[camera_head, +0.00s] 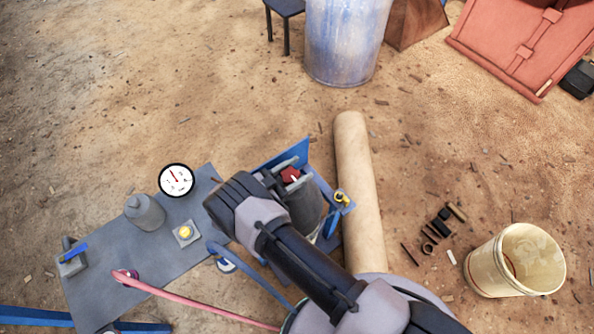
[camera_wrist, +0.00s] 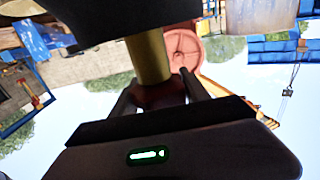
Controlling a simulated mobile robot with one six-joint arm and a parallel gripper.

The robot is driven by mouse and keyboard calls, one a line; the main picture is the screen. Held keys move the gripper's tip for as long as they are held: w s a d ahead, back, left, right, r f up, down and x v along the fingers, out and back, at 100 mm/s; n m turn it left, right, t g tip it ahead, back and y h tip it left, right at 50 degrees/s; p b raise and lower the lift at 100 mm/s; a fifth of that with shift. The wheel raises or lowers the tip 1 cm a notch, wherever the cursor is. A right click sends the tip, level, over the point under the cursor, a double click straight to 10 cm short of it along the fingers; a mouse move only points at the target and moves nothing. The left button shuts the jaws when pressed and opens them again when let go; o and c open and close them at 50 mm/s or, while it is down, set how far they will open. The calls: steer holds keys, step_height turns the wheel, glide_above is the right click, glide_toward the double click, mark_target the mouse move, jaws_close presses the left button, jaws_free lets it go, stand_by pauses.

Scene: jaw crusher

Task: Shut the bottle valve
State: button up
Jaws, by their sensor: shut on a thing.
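The bottle (camera_head: 308,212) is a dark grey cylinder in a blue frame, partly hidden by my arm in the head view. Its red valve knob (camera_head: 291,174) shows at the top. In the wrist view, which is upside down, the dark bottle body (camera_wrist: 120,14) fills the top and a brass neck (camera_wrist: 149,58) leads from it to the dark red knob (camera_wrist: 157,95). My gripper (camera_wrist: 158,88) has one finger on each side of the knob and is shut on it. The fingers' contact is in shadow. In the head view my arm hides most of the gripper.
A tan roll (camera_head: 355,180) lies right of the frame. A bucket (camera_head: 500,268) stands farther right.

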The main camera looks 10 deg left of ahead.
steer(key=o, duration=1.4)
steer(key=shift+d, duration=0.1)
steer(key=shift+c, duration=0.2)
steer(key=b+v, duration=0.1)
steer(key=v, duration=1.6)
steer(key=shift+a, duration=0.25)
steer(key=shift+r, duration=0.1)
